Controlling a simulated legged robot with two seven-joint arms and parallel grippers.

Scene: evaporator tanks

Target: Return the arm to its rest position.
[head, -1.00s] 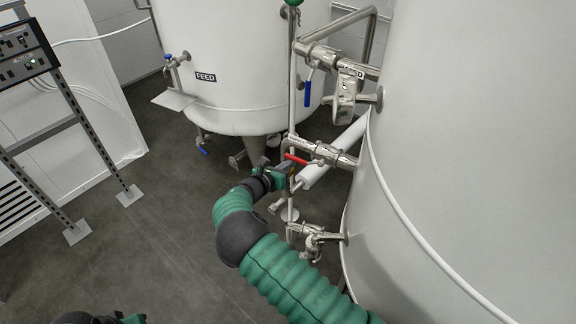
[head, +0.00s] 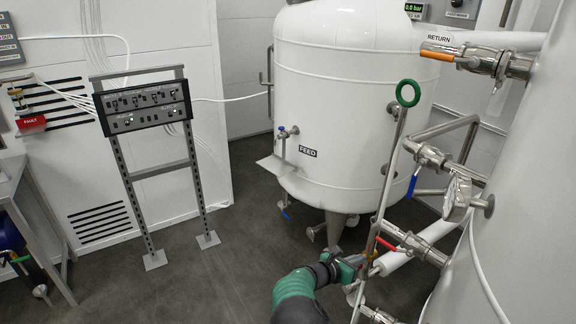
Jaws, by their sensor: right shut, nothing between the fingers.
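My right arm, in a green ribbed sleeve, comes up from the bottom of the head view. Its gripper (head: 354,264) is shut and empty. It is in front of the thin upright pipe and near the red-handled valve (head: 389,244) on the big tank at right. Whether it touches the pipe or valve I cannot tell. My left gripper is out of the picture.
The white FEED tank (head: 345,105) stands behind. The large tank (head: 520,190) fills the right, with a gauge (head: 457,198), a blue handle (head: 413,183) and a green ring (head: 408,93). A control panel stand (head: 146,107) is at left. Grey floor (head: 215,285) is open between.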

